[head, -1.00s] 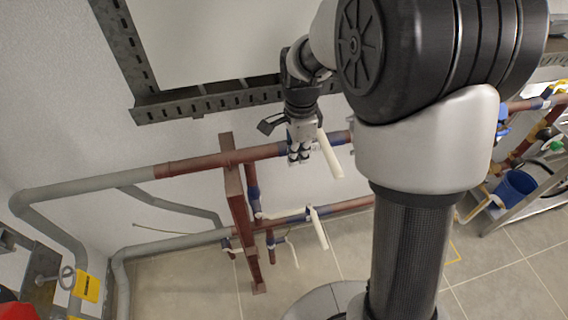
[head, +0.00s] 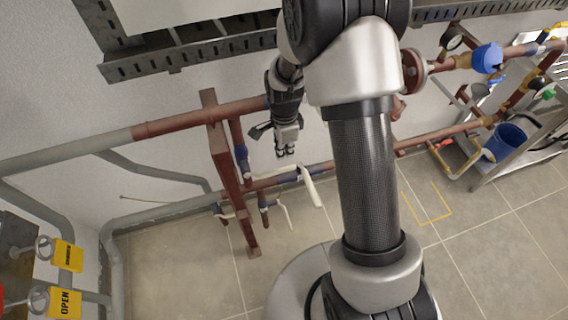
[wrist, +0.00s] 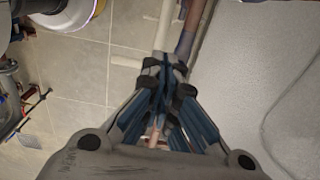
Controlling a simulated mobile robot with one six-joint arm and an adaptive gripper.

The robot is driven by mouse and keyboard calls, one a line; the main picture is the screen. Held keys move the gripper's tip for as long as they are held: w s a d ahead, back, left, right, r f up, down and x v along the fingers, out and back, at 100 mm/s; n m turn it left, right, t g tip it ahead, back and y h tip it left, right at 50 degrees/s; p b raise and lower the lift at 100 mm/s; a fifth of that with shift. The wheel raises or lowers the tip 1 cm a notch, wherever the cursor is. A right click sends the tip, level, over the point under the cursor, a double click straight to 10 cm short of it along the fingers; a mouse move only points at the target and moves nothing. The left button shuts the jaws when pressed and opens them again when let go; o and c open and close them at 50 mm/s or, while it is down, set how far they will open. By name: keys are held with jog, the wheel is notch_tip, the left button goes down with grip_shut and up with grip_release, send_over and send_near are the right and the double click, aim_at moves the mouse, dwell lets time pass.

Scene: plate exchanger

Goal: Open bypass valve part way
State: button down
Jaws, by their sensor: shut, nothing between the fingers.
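My gripper (head: 286,153) is shut and empty, pointing down in front of the upper red pipe and above the lower one. Its closed fingers also show in the wrist view (wrist: 166,72). Below it in the head view, a valve with a long white lever (head: 311,187) sits on the lower red pipe; the lever slants down to the right. A second, smaller white lever (head: 285,215) hangs lower, beside the short branch. The upper pipe's lever is hidden behind my arm. No label marks which one is the bypass valve.
A red-brown post (head: 225,170) stands left of my gripper. Yellow OPEN tags (head: 65,303) hang by handwheels at lower left. A metal cable tray (head: 190,52) runs above. A blue bucket (head: 505,142) is at right. The tiled floor in front is mostly clear.

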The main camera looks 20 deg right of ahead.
aim_at(286, 166)
notch_tip(286, 166, down, 6)
jog(key=shift+r+b, duration=0.15)
jog(key=shift+b, duration=0.65)
jog(key=f+b, duration=0.1)
jog(key=f, duration=0.3)
jog(key=f+b, duration=0.1)
jog(key=f, duration=0.1)
jog(key=shift+d+b, duration=0.3)
jog(key=shift+d, duration=0.1)
jog(key=shift+r, duration=0.3)
notch_tip(286, 166, up, 12)
jog(key=shift+f, duration=0.1)
